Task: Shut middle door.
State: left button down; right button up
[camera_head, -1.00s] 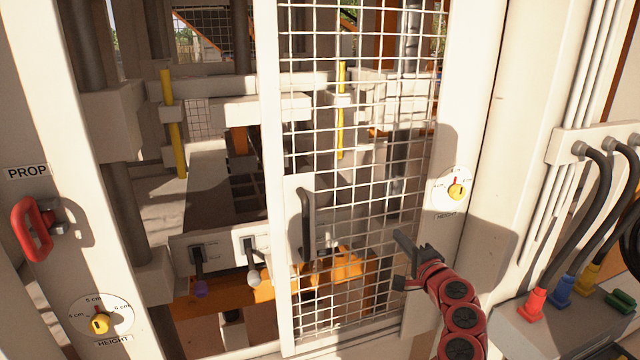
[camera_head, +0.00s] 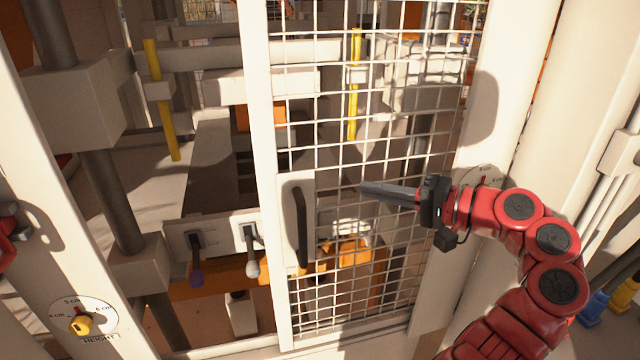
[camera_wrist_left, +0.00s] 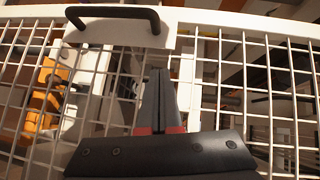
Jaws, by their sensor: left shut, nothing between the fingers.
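The mesh door (camera_head: 258,120) has a white frame and a wire grid. It covers the right part of the press opening, and the left part is uncovered. Its black bar handle (camera_head: 302,228) sits on a white plate at the door's left side. The handle also shows at the top of the left wrist view (camera_wrist_left: 112,12). My left gripper (camera_head: 364,188) is shut and empty, in front of the mesh to the right of the handle, its fingers pointing left. Whether the fingertips touch the mesh is unclear. My right gripper is out of view.
White posts flank the opening, with a height dial (camera_head: 82,318) on the left one. Behind it are yellow bars (camera_head: 160,100), levers with purple (camera_head: 196,278) and white (camera_head: 252,268) knobs, and an orange part (camera_head: 345,250). A blue connector (camera_head: 594,308) is at right.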

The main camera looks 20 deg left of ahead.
pick_arm(q)
jog(key=p, duration=0.8)
send_near(298, 187)
jog(key=w+a, duration=0.2)
jog(key=a, duration=0.1)
jog(key=w+a, duration=0.1)
jog(key=shift+a+f, duration=0.25)
jog(key=shift+f, duration=0.15)
jog(key=shift+s+a+f, duration=0.15)
jog(key=shift+s+a, duration=0.25)
jog(key=shift+s+a+f+p, duration=0.1)
jog(key=shift+a+p, duration=0.1)
jog(key=shift+p, duration=0.1)
